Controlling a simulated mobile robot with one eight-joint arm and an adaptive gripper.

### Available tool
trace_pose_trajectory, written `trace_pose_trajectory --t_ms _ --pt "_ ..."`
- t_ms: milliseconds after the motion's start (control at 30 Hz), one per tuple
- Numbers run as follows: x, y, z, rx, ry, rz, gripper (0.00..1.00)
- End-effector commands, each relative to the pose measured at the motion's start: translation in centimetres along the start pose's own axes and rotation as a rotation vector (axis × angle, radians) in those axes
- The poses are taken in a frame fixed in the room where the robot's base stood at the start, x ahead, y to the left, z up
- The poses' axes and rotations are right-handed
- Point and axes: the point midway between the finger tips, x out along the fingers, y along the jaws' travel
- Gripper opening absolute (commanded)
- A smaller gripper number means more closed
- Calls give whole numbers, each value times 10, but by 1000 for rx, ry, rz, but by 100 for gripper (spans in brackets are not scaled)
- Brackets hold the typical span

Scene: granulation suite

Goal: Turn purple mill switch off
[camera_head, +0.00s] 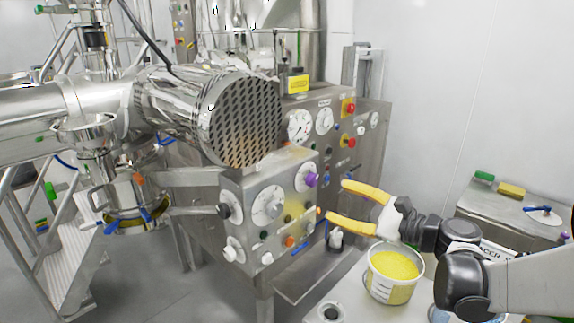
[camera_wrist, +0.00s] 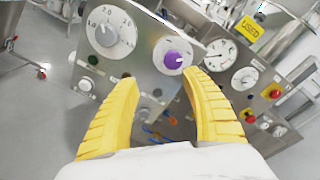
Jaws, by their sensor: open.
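The purple mill switch (camera_head: 311,180) is a round knob on a white dial at the upper right of the near steel control panel (camera_head: 240,191). In the wrist view the purple switch (camera_wrist: 174,59) sits on its white dial, beyond and between my yellow fingertips. My gripper (camera_head: 337,203) is open and empty, to the right of the panel and apart from the switch. In the wrist view my gripper (camera_wrist: 162,78) has its two fingers spread toward the panel. The switch's exact pointer setting is too small to read.
A bucket of yellow material (camera_head: 391,272) stands below my gripper. A large steel drum end (camera_head: 240,122) juts out above the panel. Another panel with red buttons (camera_head: 348,107) stands behind. A steel cabinet (camera_head: 510,211) stands at right. A black knob (camera_head: 223,211) is on the panel's left.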

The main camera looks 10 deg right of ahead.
Motion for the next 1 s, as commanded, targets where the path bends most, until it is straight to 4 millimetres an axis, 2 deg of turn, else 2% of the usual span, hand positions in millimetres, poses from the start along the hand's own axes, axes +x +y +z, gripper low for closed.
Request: trace_pose_trajectory --t_ms 67,167,267,500,700,833,1000 --pt "-5 -15 -2 57 -34 -41 56" --pt "-3 -20 -2 87 -54 -60 56" --pt "9 -20 -2 90 -58 -60 56" --pt "57 -22 1 87 -57 -58 56" --pt "89 -25 3 86 -56 -59 56" --pt "99 -26 3 85 -55 -60 56" --pt "102 -27 4 85 -54 -61 56"
